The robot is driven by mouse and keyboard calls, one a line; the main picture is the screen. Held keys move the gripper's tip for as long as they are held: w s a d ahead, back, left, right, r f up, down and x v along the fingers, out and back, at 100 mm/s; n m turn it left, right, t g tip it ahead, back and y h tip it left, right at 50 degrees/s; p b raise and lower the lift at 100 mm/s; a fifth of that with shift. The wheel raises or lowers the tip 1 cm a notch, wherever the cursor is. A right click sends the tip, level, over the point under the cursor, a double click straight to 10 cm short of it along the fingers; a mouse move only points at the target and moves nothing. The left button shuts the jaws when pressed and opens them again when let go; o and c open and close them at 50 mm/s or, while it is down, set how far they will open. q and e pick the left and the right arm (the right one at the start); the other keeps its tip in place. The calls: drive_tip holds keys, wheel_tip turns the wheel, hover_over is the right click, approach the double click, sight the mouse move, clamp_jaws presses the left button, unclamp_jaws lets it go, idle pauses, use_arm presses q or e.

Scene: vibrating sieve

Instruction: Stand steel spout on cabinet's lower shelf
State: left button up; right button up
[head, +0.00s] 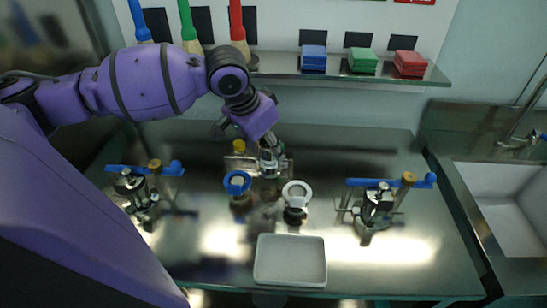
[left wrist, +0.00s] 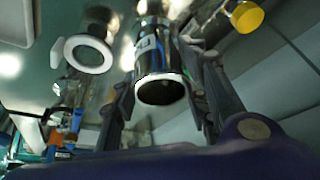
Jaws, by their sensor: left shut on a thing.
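My left gripper (head: 268,145) reaches down over the steel table from the upper left. It is shut on the steel spout (head: 270,160), a shiny metal cylinder, near the back middle of the table. In the left wrist view the spout (left wrist: 160,62) sits between the two fingers, with its dark round open end towards the camera. I cannot tell if it still touches the table. The cabinet and its lower shelf are not clearly seen. My right gripper is not in view.
On the steel table (head: 400,270) stand a white-ringed part (head: 297,190), a blue-ringed part (head: 237,183), blue-handled clamp assemblies left (head: 140,190) and right (head: 378,203), and a white tray (head: 290,260). A wall shelf (head: 335,72) holds coloured cloth stacks. A sink (head: 505,200) is at right.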

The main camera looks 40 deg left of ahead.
sight(271, 156)
use_arm(q)
drive_tip(key=shift+w+a+f, duration=0.1)
drive_tip(key=shift+w+f, duration=0.25)
drive_tip(key=shift+w, duration=0.05)
drive_tip(key=f, duration=0.3)
drive_tip(key=shift+w+a+f, duration=0.1)
drive_tip(key=shift+w+f, duration=0.15)
drive_tip(key=shift+f, duration=0.05)
drive_tip(key=o, duration=1.4)
drive_tip(key=shift+f, duration=0.1)
